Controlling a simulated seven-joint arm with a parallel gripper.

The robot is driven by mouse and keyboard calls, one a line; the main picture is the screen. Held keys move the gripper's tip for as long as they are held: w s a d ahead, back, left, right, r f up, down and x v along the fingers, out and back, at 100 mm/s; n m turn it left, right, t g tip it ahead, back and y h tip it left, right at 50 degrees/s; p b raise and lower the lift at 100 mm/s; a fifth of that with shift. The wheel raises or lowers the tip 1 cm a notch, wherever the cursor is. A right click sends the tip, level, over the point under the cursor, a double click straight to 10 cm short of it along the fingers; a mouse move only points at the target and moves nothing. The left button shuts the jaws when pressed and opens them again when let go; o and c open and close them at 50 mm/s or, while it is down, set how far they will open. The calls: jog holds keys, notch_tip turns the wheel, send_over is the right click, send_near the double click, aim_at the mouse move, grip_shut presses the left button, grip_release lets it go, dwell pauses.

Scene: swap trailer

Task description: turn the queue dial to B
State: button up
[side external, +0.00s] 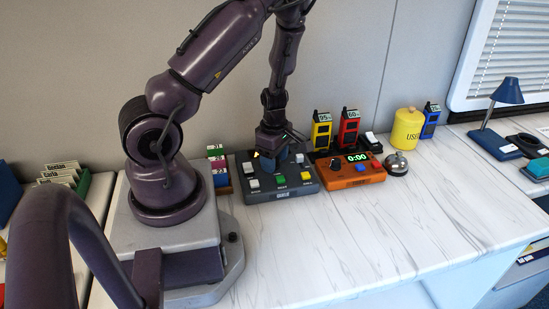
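A dark grey control box (287,195) sits on the marble counter, with white, green and yellow buttons along its front. My gripper (268,154) points down over the back left of this box. Its fingers are small and dark here, so I cannot tell whether they are open or shut, or whether they touch anything. The part of the box beneath the gripper is hidden. No dial marked with a B can be made out on the box. An orange box (350,180) with a 0:00 display, a black knob (334,163) and a blue button stands just to the right.
Yellow and red handsets (348,127) stand behind the orange box. A silver bell (397,164), a yellow canister (407,129) and a blue lamp (507,92) are to the right. Small coloured number blocks (220,179) stand left of the grey box. The front counter (360,240) is clear.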

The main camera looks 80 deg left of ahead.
jog(key=c, duration=0.8)
jog(key=shift+m, duration=0.4)
jog(key=m, duration=0.3)
jog(key=shift+m, duration=2.5)
jog(key=o, duration=0.9)
jog(key=shift+o, duration=0.2)
